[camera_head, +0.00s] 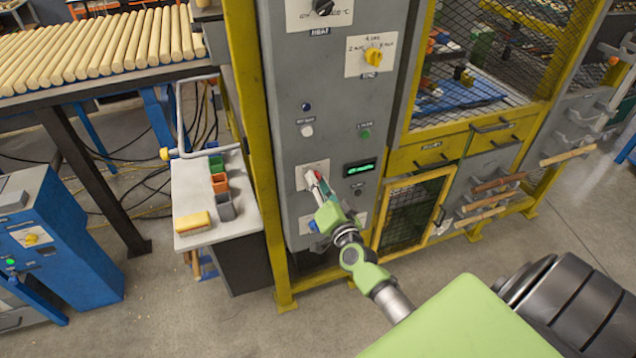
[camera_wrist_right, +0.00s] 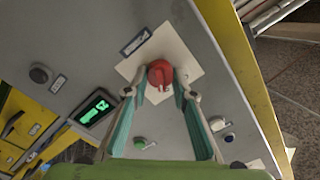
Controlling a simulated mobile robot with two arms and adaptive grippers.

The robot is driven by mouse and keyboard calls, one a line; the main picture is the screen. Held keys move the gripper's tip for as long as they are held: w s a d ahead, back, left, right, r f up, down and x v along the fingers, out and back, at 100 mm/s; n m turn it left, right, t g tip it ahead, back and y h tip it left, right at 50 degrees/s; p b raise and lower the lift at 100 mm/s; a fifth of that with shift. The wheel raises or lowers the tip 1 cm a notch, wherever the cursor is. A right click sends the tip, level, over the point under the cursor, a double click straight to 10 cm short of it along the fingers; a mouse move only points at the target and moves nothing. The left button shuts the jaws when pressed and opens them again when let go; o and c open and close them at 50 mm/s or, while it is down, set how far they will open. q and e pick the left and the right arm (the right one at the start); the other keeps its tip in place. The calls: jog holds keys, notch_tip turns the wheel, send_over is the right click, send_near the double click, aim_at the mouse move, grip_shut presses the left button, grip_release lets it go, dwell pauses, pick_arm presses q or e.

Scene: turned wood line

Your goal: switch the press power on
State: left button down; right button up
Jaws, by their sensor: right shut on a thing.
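The press panel (camera_head: 290,80) is a grey upright cabinet front with knobs and buttons. The red rotary knob (camera_wrist_right: 160,72) sits on a cream plate (camera_wrist_right: 190,68) with a small dark label beside it. My right gripper (camera_head: 318,184) reaches the panel at this plate; in the head view it mostly hides the knob. In the right wrist view the two fingers of my right gripper (camera_wrist_right: 160,92) are closed on either side of the red knob. A display (camera_wrist_right: 95,112) near the knob glows green. My left gripper is not in view.
A yellow knob (camera_head: 373,56), a white button (camera_head: 307,131) and a green button (camera_head: 365,135) are higher on the panel. A yellow frame post (camera_head: 255,150) stands just left. A small side table (camera_head: 195,240) holds bins and a yellow sponge-like block.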

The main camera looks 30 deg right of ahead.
jog(key=o, duration=1.1)
jog(key=v, duration=1.2)
jog(key=s+a+f+n+g+y, duration=0.1)
jog(key=s+a+f+n+g, duration=0.15)
jog(key=f, duration=0.75)
jog(key=s+a+f+n+g+y, duration=0.2)
jog(key=s+a+f, duration=0.2)
jog(key=f, duration=0.6)
jog(key=s+a+f+n+g+y, duration=0.1)
jog(key=s+a+f+n+g, duration=0.15)
jog(key=f, duration=0.75)
jog(key=s+a+f+n+g, duration=0.1)
jog(key=s+f+n+g, duration=0.1)
jog(key=s+f, duration=0.4)
jog(key=s+f+n+g, duration=0.2)
jog(key=s+f+g, duration=0.2)
jog(key=s, duration=1.1)
jog(key=s+a+f+n+g, duration=0.1)
jog(key=s+f+n+g, duration=0.1)
jog(key=s+f, duration=0.7)
jog(key=shift+s+a+f+n+g, duration=0.2)
jog(key=shift+s+a+n+g, duration=0.15)
jog(key=shift+s+g, duration=0.45)
